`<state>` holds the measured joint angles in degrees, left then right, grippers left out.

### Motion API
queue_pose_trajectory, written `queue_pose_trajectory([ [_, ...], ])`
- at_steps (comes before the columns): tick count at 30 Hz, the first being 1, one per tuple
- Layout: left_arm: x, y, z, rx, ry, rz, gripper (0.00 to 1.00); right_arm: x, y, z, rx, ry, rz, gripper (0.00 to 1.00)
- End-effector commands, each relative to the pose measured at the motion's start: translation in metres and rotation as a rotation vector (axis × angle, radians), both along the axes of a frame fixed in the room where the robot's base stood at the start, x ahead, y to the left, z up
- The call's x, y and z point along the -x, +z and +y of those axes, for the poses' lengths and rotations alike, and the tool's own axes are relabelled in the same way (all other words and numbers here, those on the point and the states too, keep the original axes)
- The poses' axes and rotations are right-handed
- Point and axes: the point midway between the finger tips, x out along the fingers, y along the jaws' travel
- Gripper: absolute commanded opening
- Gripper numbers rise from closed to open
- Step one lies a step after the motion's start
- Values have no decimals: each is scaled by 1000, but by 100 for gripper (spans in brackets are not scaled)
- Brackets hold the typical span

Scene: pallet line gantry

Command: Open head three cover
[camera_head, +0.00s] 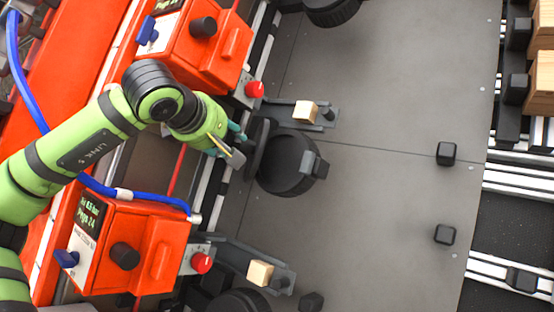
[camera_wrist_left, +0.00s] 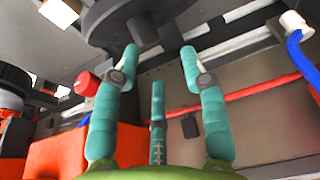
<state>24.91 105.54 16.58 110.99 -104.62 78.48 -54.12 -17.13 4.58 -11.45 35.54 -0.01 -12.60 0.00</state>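A round black cover (camera_head: 286,165) with a block-shaped tab on its right rim sits on the grey plate, beside the middle bracket. My left gripper (camera_head: 238,141) is just left of it, its teal fingers pointing at the cover. In the left wrist view the fingers (camera_wrist_left: 160,50) are spread and empty, with a dark disc (camera_wrist_left: 185,12), apparently this cover, just beyond the tips. I cannot tell whether any finger touches it. No head number is readable, so I cannot tell which is head three. My right gripper is not in view.
Orange control boxes (camera_head: 150,250) and (camera_head: 205,50) with red knobs (camera_head: 201,263) line the left side. Brackets carry wooden blocks (camera_head: 306,111). Another black cover (camera_head: 332,8) is at the top. Blue hose (camera_head: 140,196) runs below my left arm. The plate's (camera_head: 390,90) middle is mostly clear.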

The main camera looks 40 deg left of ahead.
Motion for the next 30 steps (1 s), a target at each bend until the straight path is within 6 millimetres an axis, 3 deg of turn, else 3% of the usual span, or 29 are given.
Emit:
queue_pose_trajectory([
  [15,37,25,-3,0,4,-17,43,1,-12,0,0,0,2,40],
  [30,43,29,-6,-1,4,-15,43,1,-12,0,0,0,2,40],
])
